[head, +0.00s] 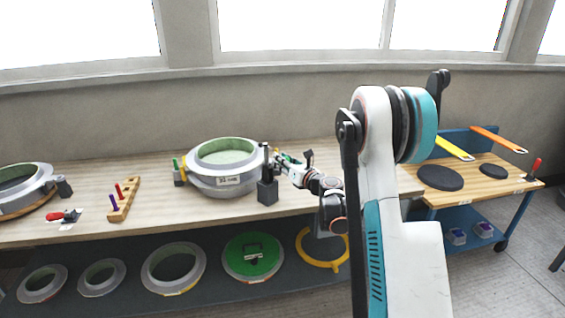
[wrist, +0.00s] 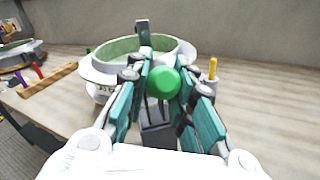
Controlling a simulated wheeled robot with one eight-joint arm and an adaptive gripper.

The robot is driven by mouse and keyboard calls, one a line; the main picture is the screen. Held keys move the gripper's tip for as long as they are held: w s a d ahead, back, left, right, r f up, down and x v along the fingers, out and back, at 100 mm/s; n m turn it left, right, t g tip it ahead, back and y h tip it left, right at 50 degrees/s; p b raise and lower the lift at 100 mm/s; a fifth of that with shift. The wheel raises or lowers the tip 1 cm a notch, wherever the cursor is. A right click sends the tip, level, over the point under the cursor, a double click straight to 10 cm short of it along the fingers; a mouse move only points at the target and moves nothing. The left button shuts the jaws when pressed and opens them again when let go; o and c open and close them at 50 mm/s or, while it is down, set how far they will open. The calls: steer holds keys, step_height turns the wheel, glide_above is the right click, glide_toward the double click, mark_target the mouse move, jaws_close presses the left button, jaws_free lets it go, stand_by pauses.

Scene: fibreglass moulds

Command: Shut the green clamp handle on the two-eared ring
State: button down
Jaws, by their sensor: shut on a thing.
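The two-eared ring (head: 222,182) is a grey mould with a pale green inside and a label on its front. It sits on the wooden bench and also shows behind the jaws in the wrist view (wrist: 98,75). My gripper (head: 283,160) is at the ring's right side. In the wrist view my gripper (wrist: 162,95) has its teal-padded fingers on both sides of the round green knob of the clamp handle (wrist: 163,82), shut on it. Below the knob is a dark clamp block (head: 268,191), also in the wrist view (wrist: 156,135). My fingers hide most of the handle.
A yellow peg (wrist: 213,68) stands right of the jaws in the wrist view. A wooden peg rack (head: 124,200), a red-handled tool (head: 66,216) and another ring mould (head: 25,190) are to the left. Several rings lie on the lower shelf. A cart (head: 480,185) stands right.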

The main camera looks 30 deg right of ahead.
steer(key=shift+w+a+r+g+p, duration=0.2)
steer(key=shift+r+g+p, duration=0.2)
steer(key=shift+p, duration=0.2)
steer(key=shift+w+a+r+g+p, duration=0.1)
steer(key=shift+w+r+g+p, duration=0.1)
steer(key=shift+r+g+p, duration=0.3)
steer(key=shift+w+n+g+h+p, duration=0.3)
steer(key=shift+g+h+p, duration=0.1)
steer(key=shift+p, duration=0.15)
steer(key=c, duration=1.4)
jaws_free()
steer(key=shift+s, duration=0.15)
steer(key=v, duration=1.1)
steer(key=shift+s, duration=0.35)
steer(key=shift+d, duration=0.15)
